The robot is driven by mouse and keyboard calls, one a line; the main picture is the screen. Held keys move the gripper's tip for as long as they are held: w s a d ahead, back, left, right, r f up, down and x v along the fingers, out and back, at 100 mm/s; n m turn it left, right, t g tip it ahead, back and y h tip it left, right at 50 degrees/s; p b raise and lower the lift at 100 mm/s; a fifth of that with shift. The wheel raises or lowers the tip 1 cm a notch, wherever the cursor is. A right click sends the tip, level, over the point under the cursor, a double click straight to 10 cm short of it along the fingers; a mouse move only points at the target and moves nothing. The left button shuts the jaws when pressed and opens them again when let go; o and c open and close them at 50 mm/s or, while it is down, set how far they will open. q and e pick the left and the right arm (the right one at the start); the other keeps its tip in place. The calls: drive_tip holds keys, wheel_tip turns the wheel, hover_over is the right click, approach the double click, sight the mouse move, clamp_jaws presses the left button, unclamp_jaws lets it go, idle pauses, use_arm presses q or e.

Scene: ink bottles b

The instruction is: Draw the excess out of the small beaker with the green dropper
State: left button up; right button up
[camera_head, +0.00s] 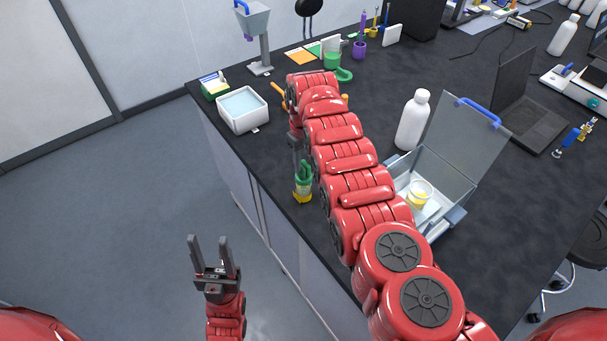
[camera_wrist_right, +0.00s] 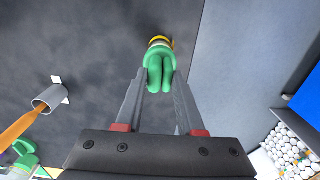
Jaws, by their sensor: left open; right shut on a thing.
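The green dropper (camera_head: 304,171) is upright near the bench's left edge, its green bulb (camera_wrist_right: 160,66) between the fingertips of my right gripper (camera_wrist_right: 160,82). In the head view my right gripper (camera_head: 299,165) is partly hidden by its own arm. A small vessel with yellow at its base, seemingly the small beaker (camera_head: 302,197), stands directly below the dropper. Its yellow rim (camera_wrist_right: 160,40) shows just past the bulb in the wrist view. Whether the dropper's tip is inside it is hidden. My left gripper (camera_head: 215,256) is open and empty over the floor, left of the bench.
An open clear-lidded case (camera_head: 450,190) holds a glass jar with yellow (camera_head: 420,193). A white bottle (camera_head: 412,120) stands behind it. An orange-handled tool sits in a grey cup (camera_wrist_right: 48,98).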

drive_tip(key=shift+r+p, duration=0.3)
drive_tip(key=shift+r, duration=0.45)
drive_tip(key=shift+r+p, duration=0.4)
drive_tip(key=shift+r, duration=1.2)
drive_tip(key=shift+r+b, duration=0.4)
drive_tip(key=shift+r, duration=1.3)
